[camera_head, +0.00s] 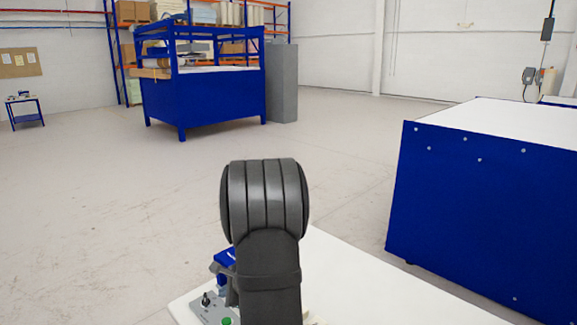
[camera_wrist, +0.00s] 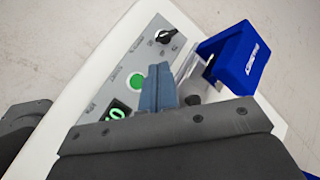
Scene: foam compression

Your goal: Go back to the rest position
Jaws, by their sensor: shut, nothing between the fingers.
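My gripper (camera_wrist: 158,70) shows in the wrist view as two blue-grey fingers pressed together with nothing between them. It hangs above a grey control panel (camera_wrist: 117,72), beside the green button (camera_wrist: 136,81) in the picture; I cannot tell whether it touches anything. The panel also has a black knob (camera_wrist: 165,36) and a small display (camera_wrist: 116,113) with green digits, partly covered by my gripper body. A blue press head (camera_wrist: 240,58) with white lettering is at the right. In the head view my arm hides the gripper; the panel (camera_head: 208,311) and blue part (camera_head: 224,259) show at its left.
The device stands on a white table (camera_head: 365,285), bare to the right. A large blue bench (camera_head: 480,195) with a white top stands at the right. A blue workstation (camera_head: 205,98) and a grey cabinet (camera_head: 282,85) are farther back. The floor between is open.

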